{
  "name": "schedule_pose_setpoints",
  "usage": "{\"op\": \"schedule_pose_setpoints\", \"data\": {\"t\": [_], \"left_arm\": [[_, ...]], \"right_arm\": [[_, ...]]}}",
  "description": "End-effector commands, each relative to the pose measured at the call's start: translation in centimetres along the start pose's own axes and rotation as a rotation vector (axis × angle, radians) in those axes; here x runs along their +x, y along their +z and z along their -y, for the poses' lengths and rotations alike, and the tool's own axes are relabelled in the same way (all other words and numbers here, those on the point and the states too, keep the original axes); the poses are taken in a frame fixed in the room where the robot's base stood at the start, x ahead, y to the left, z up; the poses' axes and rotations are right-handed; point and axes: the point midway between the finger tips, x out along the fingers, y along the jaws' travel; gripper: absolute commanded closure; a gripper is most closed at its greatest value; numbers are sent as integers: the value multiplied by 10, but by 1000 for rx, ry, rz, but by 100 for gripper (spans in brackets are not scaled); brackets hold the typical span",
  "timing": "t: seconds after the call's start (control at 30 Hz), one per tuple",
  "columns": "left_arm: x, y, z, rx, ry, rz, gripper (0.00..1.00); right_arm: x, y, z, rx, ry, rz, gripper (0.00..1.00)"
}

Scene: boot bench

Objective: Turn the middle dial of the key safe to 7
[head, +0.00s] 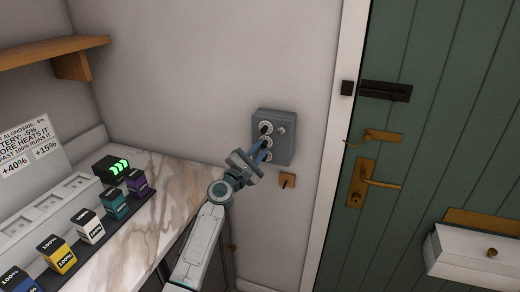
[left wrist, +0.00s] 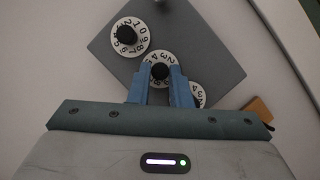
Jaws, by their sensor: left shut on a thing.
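The grey key safe (head: 284,132) is mounted on the wall left of the green door, with dials in a column. My left gripper (head: 264,144) reaches it from below left. In the left wrist view the left gripper (left wrist: 160,80) is shut on the black knob of the middle dial (left wrist: 158,55), with a blue finger on each side. The top dial (left wrist: 129,37) shows free at upper left. The bottom dial (left wrist: 197,94) is partly hidden by the right finger. The middle dial's lower numbers are hidden, and its setting cannot be read. My right gripper is not in view.
A small brass plate (head: 287,180) is on the wall below the safe. The green door (head: 440,120) has brass handles and a dark bolt. A marble counter (head: 170,190) at left holds several coloured boxes and a black device with green lights (head: 111,168).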

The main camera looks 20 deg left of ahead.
Motion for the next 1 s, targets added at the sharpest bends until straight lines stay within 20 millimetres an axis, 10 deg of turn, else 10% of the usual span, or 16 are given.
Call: {"op": "schedule_pose_setpoints", "data": {"t": [1.0], "left_arm": [[1, 4, -8, 886, -380, 37, 100]], "right_arm": [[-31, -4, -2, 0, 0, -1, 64]]}}
